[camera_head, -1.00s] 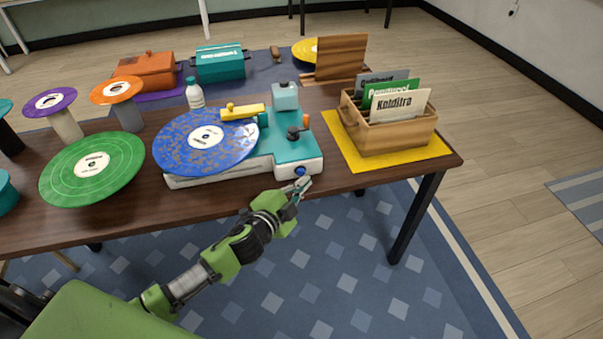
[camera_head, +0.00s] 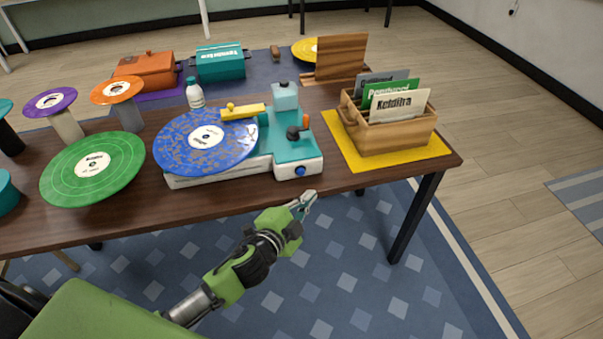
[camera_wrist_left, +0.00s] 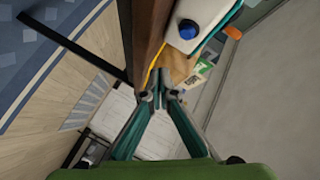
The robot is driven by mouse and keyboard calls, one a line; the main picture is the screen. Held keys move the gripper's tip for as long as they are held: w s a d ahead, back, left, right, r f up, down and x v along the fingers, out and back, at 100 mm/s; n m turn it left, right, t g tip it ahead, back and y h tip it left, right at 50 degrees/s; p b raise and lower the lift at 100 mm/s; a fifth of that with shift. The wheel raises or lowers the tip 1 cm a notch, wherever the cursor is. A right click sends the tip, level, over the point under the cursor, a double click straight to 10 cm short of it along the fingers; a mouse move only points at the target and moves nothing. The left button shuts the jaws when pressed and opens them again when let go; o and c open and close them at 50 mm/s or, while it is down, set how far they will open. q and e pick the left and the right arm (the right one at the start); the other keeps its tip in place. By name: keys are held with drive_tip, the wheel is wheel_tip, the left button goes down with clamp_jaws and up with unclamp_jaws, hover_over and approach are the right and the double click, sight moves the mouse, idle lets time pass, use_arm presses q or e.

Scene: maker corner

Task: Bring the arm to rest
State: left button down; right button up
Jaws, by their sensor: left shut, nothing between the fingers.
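My left gripper (camera_head: 306,203) is in front of the table's front edge in the head view, apart from the table and just below the turntable's right corner. Its fingers are shut and empty. In the left wrist view the two teal fingers (camera_wrist_left: 160,88) come together at their tips. My left arm (camera_head: 240,268) reaches in from the lower left over the blue rug. My right gripper is not in view.
A teal and white record machine (camera_head: 298,157) with a blue record (camera_head: 206,139) stands near the front edge of the dark wooden table (camera_head: 338,181). A wooden crate (camera_head: 385,138) of record sleeves sits on a yellow mat (camera_head: 354,160) at right. The rug (camera_head: 340,280) in front is clear.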

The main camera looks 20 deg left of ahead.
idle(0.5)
use_arm(q)
drive_tip(key=s+a+f+n+g+y, duration=0.15)
drive_tip(key=s+f, duration=0.35)
drive_tip(key=f, duration=0.5)
drive_tip(key=s+a+f+n+g, duration=0.2)
drive_tip(key=s+a+f+g, duration=0.15)
drive_tip(key=f, duration=0.65)
drive_tip(key=s+a+f+n+g+y, duration=0.15)
drive_tip(key=s+f, duration=0.35)
drive_tip(key=f, duration=0.5)
drive_tip(key=s+f+n+g, duration=0.2)
drive_tip(key=s+f, duration=0.4)
drive_tip(key=s, duration=0.5)
drive_tip(key=s+f+n+g, duration=0.2)
drive_tip(key=s+f, duration=0.4)
drive_tip(key=s, duration=0.6)
drive_tip(key=s+f+n+g, duration=0.2)
drive_tip(key=s+f, duration=0.4)
drive_tip(key=s, duration=0.6)
drive_tip(key=shift+a+g, duration=0.25)
drive_tip(key=shift+g, duration=0.6)
